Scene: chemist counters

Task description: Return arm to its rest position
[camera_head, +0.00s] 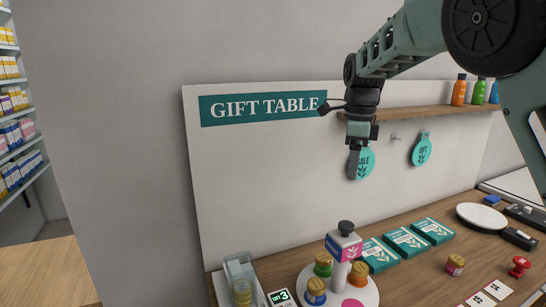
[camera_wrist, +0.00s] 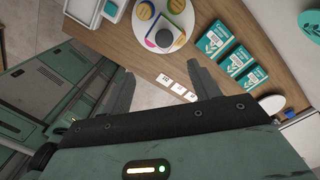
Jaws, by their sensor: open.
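My arm reaches in from the upper right of the head view. My gripper (camera_head: 354,160) hangs fingers-down in front of the white gift table backboard (camera_head: 240,170), above the counter. In the wrist view my gripper (camera_wrist: 158,82) has its two fingers spread apart with nothing between them. In the head view the gripper partly covers a round teal tag (camera_head: 366,163) hanging on the board. I cannot tell whether they touch.
The wooden counter (camera_head: 420,270) below bears a round white stand (camera_head: 366,296) with several jars, teal boxes (camera_head: 405,242), a jar (camera_head: 455,265) and a red stamp (camera_head: 519,266). A shelf (camera_head: 430,110) with bottles is behind my arm. Open air lies left of the gripper.

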